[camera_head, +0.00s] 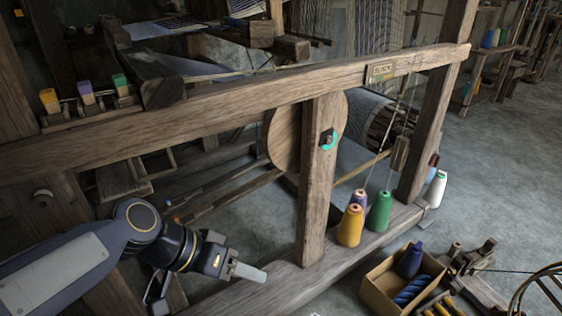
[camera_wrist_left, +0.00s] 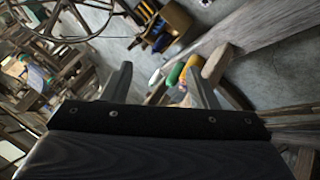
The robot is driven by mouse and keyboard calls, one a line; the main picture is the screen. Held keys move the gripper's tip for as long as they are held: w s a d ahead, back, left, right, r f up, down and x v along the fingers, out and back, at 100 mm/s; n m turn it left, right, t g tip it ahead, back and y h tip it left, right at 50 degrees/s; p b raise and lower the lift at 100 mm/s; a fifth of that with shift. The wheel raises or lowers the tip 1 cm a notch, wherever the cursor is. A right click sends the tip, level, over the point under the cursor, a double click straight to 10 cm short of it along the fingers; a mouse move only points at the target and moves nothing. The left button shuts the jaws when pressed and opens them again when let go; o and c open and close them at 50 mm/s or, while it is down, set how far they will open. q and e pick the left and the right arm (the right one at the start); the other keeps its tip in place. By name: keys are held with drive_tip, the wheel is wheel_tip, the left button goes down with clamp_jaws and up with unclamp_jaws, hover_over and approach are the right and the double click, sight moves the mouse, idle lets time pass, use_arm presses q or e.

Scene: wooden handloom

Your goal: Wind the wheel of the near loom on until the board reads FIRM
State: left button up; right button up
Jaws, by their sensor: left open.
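The near loom's wooden wheel (camera_head: 281,135) is a round disc behind the front post (camera_head: 318,190), which hides part of it. A teal curved piece on a dark fitting (camera_head: 328,139) shows at the post. The board (camera_head: 381,70) hangs on the upper beam; its small lettering appears to read SLACK. My left gripper (camera_head: 248,271) is at the lower left, low beside the bottom beam and apart from the wheel. In the left wrist view its fingers (camera_wrist_left: 158,78) are spread and empty. My right gripper is not in view.
Yellow (camera_head: 350,226), green (camera_head: 379,211) and purple cones stand on the bottom beam, right of the post. A white cone (camera_head: 437,190) stands farther right. A cardboard box (camera_head: 373,295) is on the floor. The upper beam (camera_head: 220,105) crosses above my left arm.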

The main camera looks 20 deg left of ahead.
use_arm(q)
drive_tip(key=w+r+m+h, duration=0.1)
drive_tip(key=w+m+h, duration=0.1)
drive_tip(key=w, duration=0.5)
drive_tip(key=m+t+h, duration=0.2)
drive_tip(key=m+t, duration=0.2)
drive_tip(key=t, duration=0.5)
approach(282, 158)
drive_tip(key=w+d+f, duration=0.1)
drive_tip(key=w+f, duration=0.1)
drive_tip(key=w, duration=0.1)
drive_tip(key=b+x, duration=0.1)
drive_tip(key=x, duration=0.3)
drive_tip(key=b+x, duration=0.1)
drive_tip(key=x, duration=0.3)
drive_tip(key=shift+w+a+r, duration=0.2)
drive_tip(key=shift+w, duration=0.05)
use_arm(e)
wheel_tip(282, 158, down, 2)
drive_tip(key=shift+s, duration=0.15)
use_arm(q)
drive_tip(key=shift+c, duration=0.3)
